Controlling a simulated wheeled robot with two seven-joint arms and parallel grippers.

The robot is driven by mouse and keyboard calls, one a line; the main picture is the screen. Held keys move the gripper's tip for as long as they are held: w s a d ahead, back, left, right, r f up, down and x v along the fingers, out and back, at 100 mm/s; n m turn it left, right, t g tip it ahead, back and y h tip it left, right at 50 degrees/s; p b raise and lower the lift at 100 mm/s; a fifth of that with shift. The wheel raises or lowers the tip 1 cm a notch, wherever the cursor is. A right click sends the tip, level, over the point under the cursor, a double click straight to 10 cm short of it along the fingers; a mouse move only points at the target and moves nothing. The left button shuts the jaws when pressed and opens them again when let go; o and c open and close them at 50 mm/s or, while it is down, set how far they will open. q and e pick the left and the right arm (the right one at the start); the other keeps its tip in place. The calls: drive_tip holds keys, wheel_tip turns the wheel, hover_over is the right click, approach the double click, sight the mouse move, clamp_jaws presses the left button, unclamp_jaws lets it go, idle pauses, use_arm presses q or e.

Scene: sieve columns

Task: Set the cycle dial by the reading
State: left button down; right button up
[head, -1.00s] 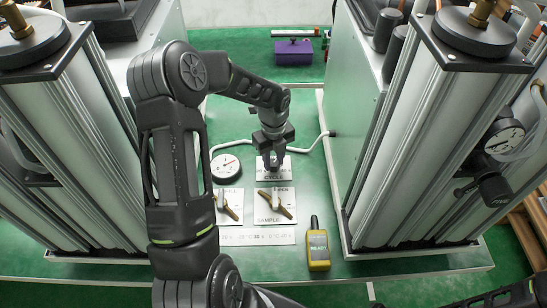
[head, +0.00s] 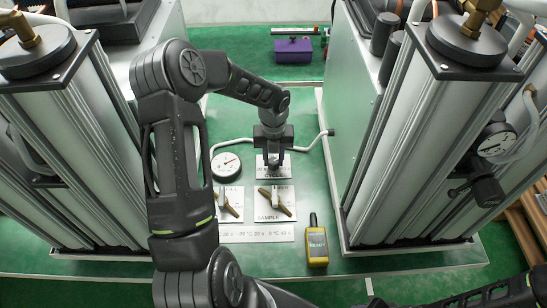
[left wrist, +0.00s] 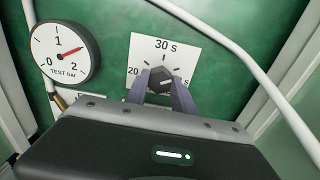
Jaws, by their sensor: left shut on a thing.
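The cycle dial is a dark knob (left wrist: 160,80) on a white plate (left wrist: 138,52) with "30 S" at the top and "20" at the left. In the left wrist view both fingers of my left gripper (left wrist: 162,92) are around the knob, shut on it. The knob's pointer is hard to make out. In the head view the left gripper (head: 273,161) stands over the cycle plate (head: 262,174) and hides the knob. The test gauge (left wrist: 62,52), marked 0, 1 and 2 bar, has its red needle between 1 and 2. It also shows in the head view (head: 226,166).
Two valve plates, one marked SAMPLE (head: 268,217), and a printed strip (head: 257,233) lie nearer me. A yellow handheld unit (head: 317,245) reads READY. Tall columns (head: 420,140) flank the green bench. A white hose (head: 303,146) curves behind the gripper.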

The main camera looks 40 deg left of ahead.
sight(274, 161)
use_arm(q)
drive_tip(key=c, duration=1.1)
unclamp_jaws()
drive_tip(key=shift+o, duration=0.2)
wheel_tip(274, 161, up, 8)
drive_tip(key=shift+f+b, duration=0.1)
drive_tip(key=shift+b, duration=0.4)
